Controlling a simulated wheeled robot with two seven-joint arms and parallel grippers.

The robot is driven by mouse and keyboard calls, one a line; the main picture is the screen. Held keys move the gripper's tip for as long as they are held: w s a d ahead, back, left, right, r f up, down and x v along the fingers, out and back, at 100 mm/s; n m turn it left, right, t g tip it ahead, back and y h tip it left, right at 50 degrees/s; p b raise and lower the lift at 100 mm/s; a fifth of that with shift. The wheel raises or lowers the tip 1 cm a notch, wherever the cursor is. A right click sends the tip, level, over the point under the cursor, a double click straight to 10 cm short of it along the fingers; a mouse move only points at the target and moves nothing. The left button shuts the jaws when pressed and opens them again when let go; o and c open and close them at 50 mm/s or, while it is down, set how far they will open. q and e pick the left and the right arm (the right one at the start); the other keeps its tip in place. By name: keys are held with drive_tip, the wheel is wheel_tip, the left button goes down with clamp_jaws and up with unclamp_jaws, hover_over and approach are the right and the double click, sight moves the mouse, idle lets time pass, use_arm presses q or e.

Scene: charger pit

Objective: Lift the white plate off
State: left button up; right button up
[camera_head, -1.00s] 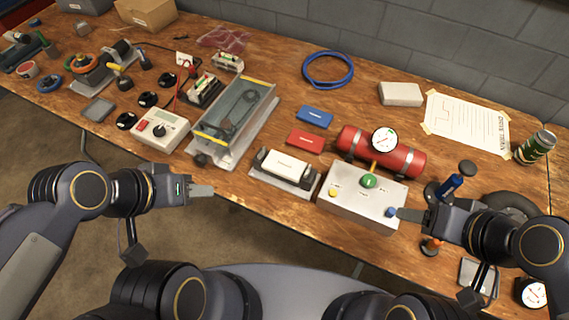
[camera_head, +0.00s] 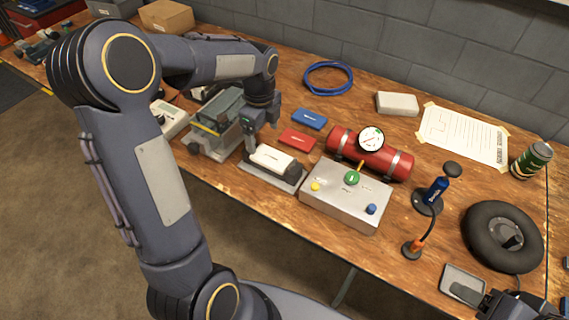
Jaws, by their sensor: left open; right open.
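The white plate (camera_head: 275,157) lies on a low grey base (camera_head: 262,181) with dark end pieces, near the front edge of the bench. My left gripper (camera_head: 251,144) points down by the plate's left end, with its fingers open. I cannot tell whether a finger touches the plate, and the arm partly hides the far finger. My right gripper (camera_head: 468,293) is open and empty at the bottom right, over a small grey tray (camera_head: 461,279) and only partly in view.
A grey box with buttons (camera_head: 345,205) and a red cylinder with a gauge (camera_head: 375,158) stand right of the plate. A clear-topped box (camera_head: 215,127) stands to the left. Red (camera_head: 297,139) and blue (camera_head: 309,119) blocks lie behind. My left arm hides the bench's left part.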

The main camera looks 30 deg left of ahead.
sight(265, 154)
use_arm(q)
wheel_tip(265, 154, down, 7)
drive_tip(key=shift+w+f, duration=0.15)
drive_tip(key=shift+c, duration=0.3)
drive_tip(key=c, duration=1)
drive_tip(key=shift+c, duration=0.3)
drive_tip(key=shift+r, duration=0.2)
